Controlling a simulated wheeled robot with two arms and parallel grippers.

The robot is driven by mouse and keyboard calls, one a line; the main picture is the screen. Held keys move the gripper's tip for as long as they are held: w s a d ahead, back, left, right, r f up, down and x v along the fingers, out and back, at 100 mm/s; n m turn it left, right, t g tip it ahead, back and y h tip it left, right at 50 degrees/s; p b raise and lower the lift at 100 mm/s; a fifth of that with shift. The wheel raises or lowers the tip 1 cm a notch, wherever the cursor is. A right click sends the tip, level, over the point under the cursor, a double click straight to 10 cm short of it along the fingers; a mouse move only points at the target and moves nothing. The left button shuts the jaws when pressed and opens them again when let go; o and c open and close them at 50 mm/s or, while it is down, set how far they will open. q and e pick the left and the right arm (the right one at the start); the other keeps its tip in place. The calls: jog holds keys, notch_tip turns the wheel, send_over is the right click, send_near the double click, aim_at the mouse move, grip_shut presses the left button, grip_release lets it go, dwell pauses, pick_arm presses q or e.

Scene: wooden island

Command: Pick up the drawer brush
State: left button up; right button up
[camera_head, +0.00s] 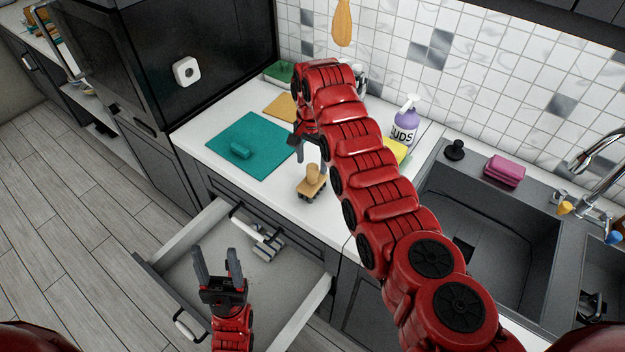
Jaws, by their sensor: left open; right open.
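The drawer brush (264,242), with a pale handle and a grey head, lies in the open drawer (190,280) near its back, by the cabinet front. My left gripper (217,254) is open and empty over the drawer, to the lower left of the brush and apart from it. My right gripper (311,152) is open over the counter, its fingers pointing down, just above a wooden scrub brush (312,181) with a round knob. It holds nothing that I can see. My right arm hides part of the counter behind it.
A purple soap bottle (404,122) stands at the back. A sink (500,215) is at right. The drawer walls surround the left gripper's area; the drawer floor is mostly clear.

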aim_at(313, 166)
jog(key=shift+d+f+p, duration=0.1)
jog(key=shift+f+p, duration=0.4)
jog(key=shift+f, duration=0.2)
jog(key=shift+w+f, duration=0.1)
jog(key=shift+f, duration=1.2)
grip_shut()
